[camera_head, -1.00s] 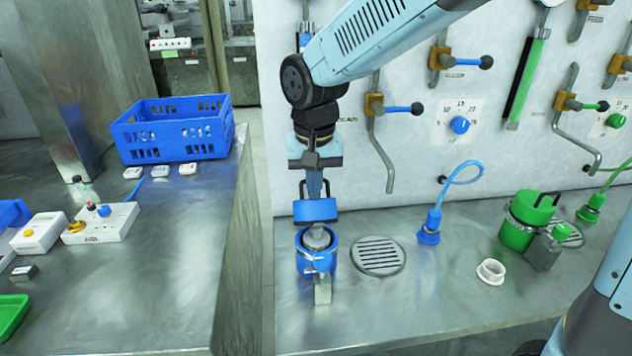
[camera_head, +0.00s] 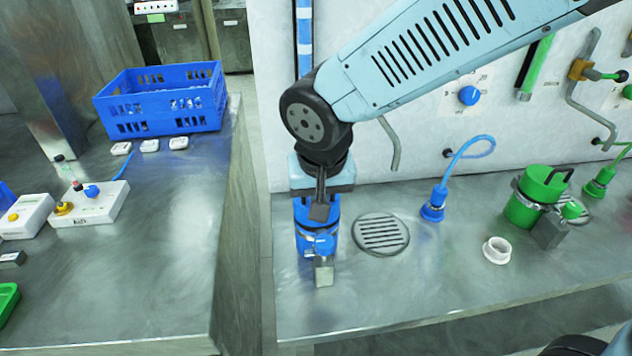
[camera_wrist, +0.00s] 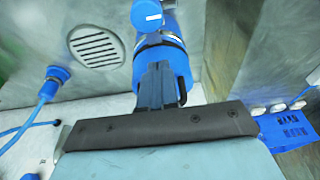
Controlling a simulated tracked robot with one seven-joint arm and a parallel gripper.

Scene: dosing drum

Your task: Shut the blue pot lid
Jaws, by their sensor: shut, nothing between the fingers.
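The blue pot (camera_head: 303,238) stands on the metal bench, with a small metal block (camera_head: 324,272) at its front. My gripper (camera_head: 320,208) is right over the pot, pointing down, and hides most of its top in the head view. In the wrist view the shut, empty fingers (camera_wrist: 155,72) reach down against or just above the blue top of the pot (camera_wrist: 178,60). The lid no longer stands up in view; it appears to be down under my fingers. Whether it is fully seated is hidden.
A round drain grate (camera_head: 381,234) lies right of the pot. Beyond it are a blue plug with hose (camera_head: 434,205), a white ring (camera_head: 497,250) and a green pot (camera_head: 530,205). A blue crate (camera_head: 160,100) sits on the left bench, across a gap.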

